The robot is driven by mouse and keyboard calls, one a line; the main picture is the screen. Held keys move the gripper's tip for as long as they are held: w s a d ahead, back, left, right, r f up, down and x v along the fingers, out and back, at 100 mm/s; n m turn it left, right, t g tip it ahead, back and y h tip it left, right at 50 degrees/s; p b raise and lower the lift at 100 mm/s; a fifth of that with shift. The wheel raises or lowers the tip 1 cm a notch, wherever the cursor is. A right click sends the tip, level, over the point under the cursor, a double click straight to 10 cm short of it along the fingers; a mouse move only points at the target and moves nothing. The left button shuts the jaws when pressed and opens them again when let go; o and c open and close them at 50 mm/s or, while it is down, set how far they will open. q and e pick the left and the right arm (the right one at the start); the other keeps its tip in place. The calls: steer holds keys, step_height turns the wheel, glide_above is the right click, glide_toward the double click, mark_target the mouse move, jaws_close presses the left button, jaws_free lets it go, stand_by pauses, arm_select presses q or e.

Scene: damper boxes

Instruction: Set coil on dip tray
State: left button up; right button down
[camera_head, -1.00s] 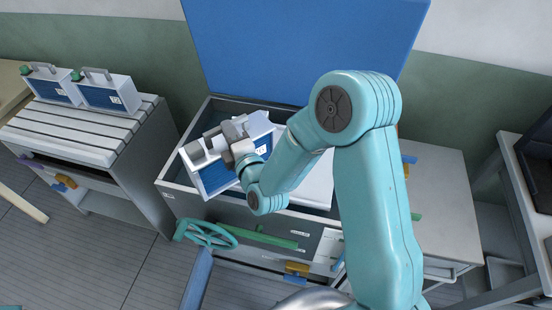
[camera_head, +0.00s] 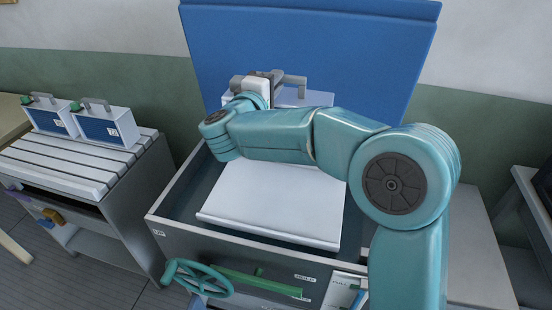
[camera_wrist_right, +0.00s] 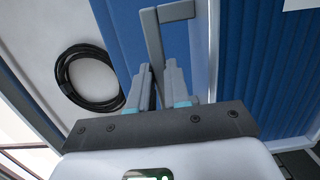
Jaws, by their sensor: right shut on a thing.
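My right gripper (camera_head: 280,82) is at the back of the open tank, in front of the raised blue lid. It is shut on the grey handle (camera_wrist_right: 165,28) of a pale box (camera_head: 291,97), mostly hidden behind my arm. A black coil (camera_wrist_right: 85,78) of hose or cable shows against a pale surface at left in the right wrist view, apart from my fingers. A flat white tray (camera_head: 275,205) lies in the tank, bare where I see it; my arm covers its back part. My left gripper is not in view.
The blue lid (camera_head: 320,40) stands up behind the tank. The tank's front wall (camera_head: 215,240) carries a green handwheel (camera_head: 190,280) and a green bar. Two boxes with blue fronts (camera_head: 100,128) stand on a slatted bench (camera_head: 75,165) at left.

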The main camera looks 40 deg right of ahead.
step_height(320, 180, down, 15)
steer(key=shift+w+r+b, duration=0.1)
steer(key=shift+b, duration=0.6)
steer(key=shift+f, duration=0.75)
step_height(320, 180, down, 3)
steer(key=shift+f, duration=0.15)
steer(key=c, duration=1.4)
jaws_free()
steer(key=shift+f, duration=0.35)
steer(key=o, duration=0.3)
steer(key=shift+s+a+r, duration=0.1)
steer(key=shift+s+r, duration=0.05)
steer(key=shift+s, duration=0.05)
